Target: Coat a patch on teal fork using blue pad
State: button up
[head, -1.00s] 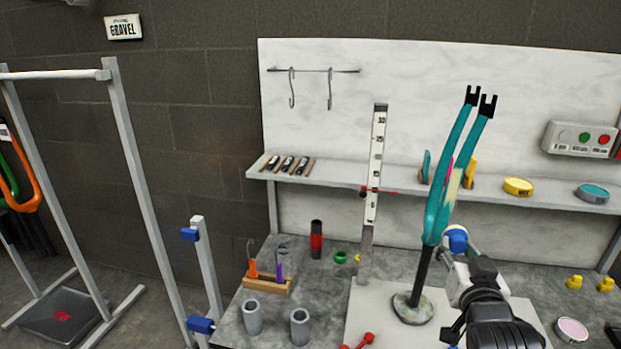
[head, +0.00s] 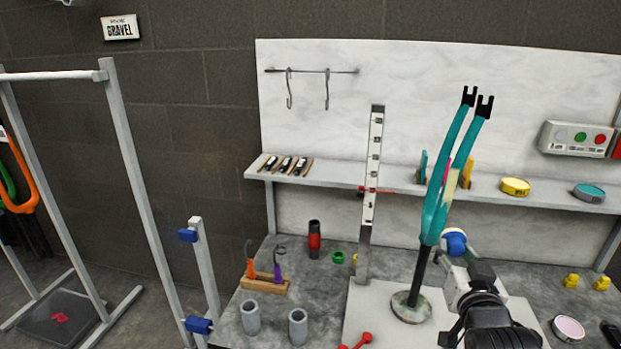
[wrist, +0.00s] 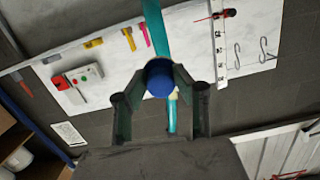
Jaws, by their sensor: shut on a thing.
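The teal fork (head: 436,205) stands upright on a black post with a round base, its two legs ending in black tips. A pale strip (head: 451,188) shows on its right leg. My gripper (head: 459,264) is shut on the blue pad (head: 455,242), a rounded blue piece on a pale holder, beside the lower part of the fork. In the wrist view the blue pad (wrist: 160,79) sits between my fingers, with the teal fork (wrist: 154,22) behind it. I cannot tell whether pad and fork touch.
A graduated upright (head: 372,180) with a red pointer stands left of the fork. Behind runs a shelf (head: 400,185) holding yellow and teal pads. Grey cups (head: 298,327), a wooden tool rack (head: 265,285) and a red object (head: 356,340) occupy the bench left.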

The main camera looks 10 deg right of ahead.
jog(key=r+b+x, duration=0.1)
jog(key=b+x, duration=0.1)
jog(key=x, duration=0.5)
jog(key=shift+b, duration=0.3)
jog(key=shift+b+x, duration=0.3)
jog(key=shift+x, duration=0.6)
dwell(0.8)
jog(key=shift+d+r, duration=0.1)
jog(key=shift+d, duration=0.05)
notch_tip(320, 180, up, 4)
jog(key=p, duration=0.3)
jog(key=shift+p, duration=0.3)
jog(key=shift+w, duration=0.1)
jog(key=shift+f, duration=0.25)
notch_tip(320, 180, down, 4)
jog(key=b, duration=0.4)
jog(key=shift+r, duration=0.1)
jog(key=shift+r, duration=0.1)
